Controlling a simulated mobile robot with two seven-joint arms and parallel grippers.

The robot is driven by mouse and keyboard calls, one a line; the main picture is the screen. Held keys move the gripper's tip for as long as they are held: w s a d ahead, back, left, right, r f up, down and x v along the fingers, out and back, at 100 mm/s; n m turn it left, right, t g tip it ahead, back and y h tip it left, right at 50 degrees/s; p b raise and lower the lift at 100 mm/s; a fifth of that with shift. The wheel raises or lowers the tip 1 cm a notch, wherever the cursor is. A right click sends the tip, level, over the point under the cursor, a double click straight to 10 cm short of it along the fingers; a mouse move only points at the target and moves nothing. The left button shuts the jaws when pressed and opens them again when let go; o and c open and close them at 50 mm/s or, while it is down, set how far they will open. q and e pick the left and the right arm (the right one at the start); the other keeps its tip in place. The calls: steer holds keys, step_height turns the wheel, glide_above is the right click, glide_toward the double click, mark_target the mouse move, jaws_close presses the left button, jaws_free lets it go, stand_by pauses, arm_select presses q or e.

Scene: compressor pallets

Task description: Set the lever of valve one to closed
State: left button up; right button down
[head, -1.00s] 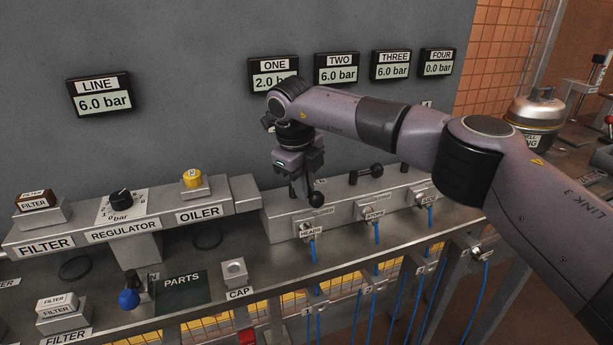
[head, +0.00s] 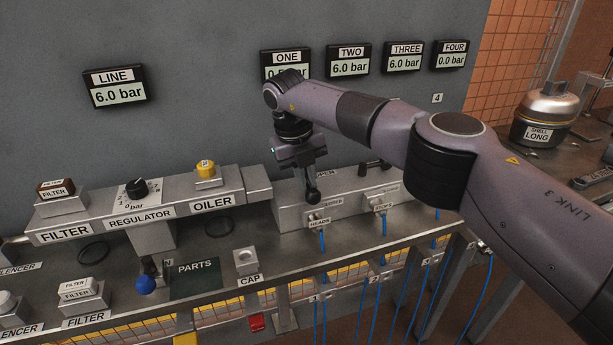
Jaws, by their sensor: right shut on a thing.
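My right gripper (head: 311,186) points down over the first valve on the grey valve block (head: 350,205), above the HEADS label (head: 319,223). It is shut on the lever of valve one (head: 313,198), whose black knob shows just below the fingers. The lever's shaft is mostly hidden by the gripper. The knob is left of a partly covered CLOSED label (head: 332,203); an OPEN label (head: 326,174) shows behind. The ONE display (head: 287,56) is partly covered by my arm; its reading seems to start with 0. My left gripper is not in view.
My right arm covers the right part of the valve block. The second valve's lever (head: 372,166) stands close to the right of the gripper. The TWO display (head: 349,61) and THREE display (head: 404,56) read 6.0 bar. The regulator (head: 136,190) and oiler (head: 206,173) stand left.

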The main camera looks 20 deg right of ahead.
steer(key=shift+s+f, duration=0.35)
steer(key=shift+s, duration=0.05)
steer(key=c, duration=1.2)
jaws_free()
steer(key=shift+c, duration=0.2)
steer(key=shift+o, duration=0.3)
steer(key=shift+s+r, duration=0.1)
steer(key=shift+r, duration=0.05)
step_height(320, 180, up, 7)
steer(key=a, duration=0.1)
steer(key=shift+a, duration=0.2)
